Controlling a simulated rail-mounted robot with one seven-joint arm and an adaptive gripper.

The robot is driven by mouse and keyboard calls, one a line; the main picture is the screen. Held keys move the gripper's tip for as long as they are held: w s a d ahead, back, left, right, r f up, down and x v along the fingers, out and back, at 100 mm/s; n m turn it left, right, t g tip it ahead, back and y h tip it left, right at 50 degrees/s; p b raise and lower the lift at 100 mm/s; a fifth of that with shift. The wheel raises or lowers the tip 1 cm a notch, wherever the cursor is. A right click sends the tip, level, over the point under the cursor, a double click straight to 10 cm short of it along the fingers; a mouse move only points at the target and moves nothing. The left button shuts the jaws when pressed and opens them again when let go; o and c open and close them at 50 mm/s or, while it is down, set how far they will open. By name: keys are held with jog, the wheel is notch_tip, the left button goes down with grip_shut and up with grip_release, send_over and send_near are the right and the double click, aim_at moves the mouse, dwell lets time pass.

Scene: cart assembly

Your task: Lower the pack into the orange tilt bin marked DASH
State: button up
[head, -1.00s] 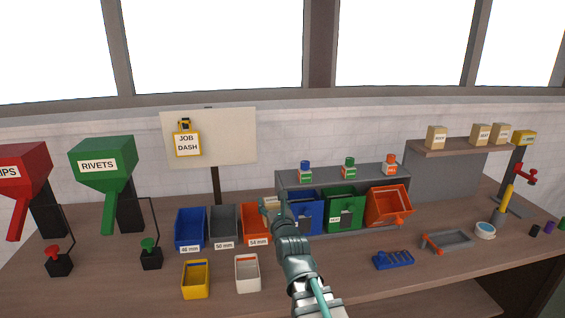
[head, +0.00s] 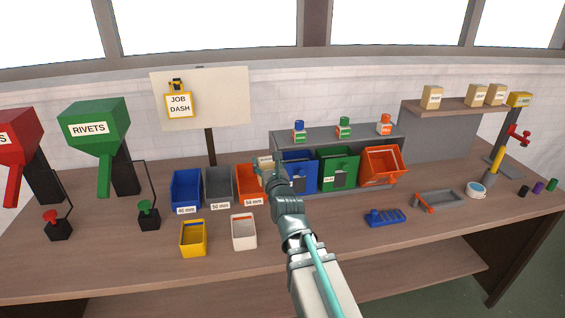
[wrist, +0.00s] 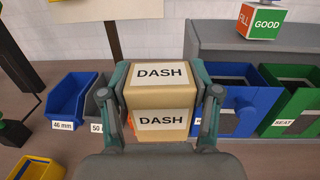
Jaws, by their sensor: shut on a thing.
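My gripper (wrist: 158,92) is shut on a tan cardboard pack (wrist: 158,97) with white DASH labels on two faces. In the head view the pack (head: 266,162) is small and partly hidden by my gripper. It is held up near the left end of the row of tilt bins, left of the blue one. The orange tilt bin (head: 383,182) is at the right end of that row. Its label is too small to read. It is outside the wrist view, and my gripper is well to its left.
A blue tilt bin (head: 300,184) and a green tilt bin (head: 337,182) lie between my gripper and the orange one. Labelled cubes stand above them on a grey ledge (head: 320,136). An orange 54 mm bin (head: 247,187) is left of the pack. A blue tray (head: 386,217) lies in front.

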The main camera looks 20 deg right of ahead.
jog(key=shift+r, duration=0.1)
jog(key=shift+d+r+t, duration=0.1)
jog(key=shift+r+t, duration=0.3)
jog(key=shift+r, duration=0.1)
jog(key=shift+d+r, duration=0.1)
jog(key=shift+r, duration=0.6)
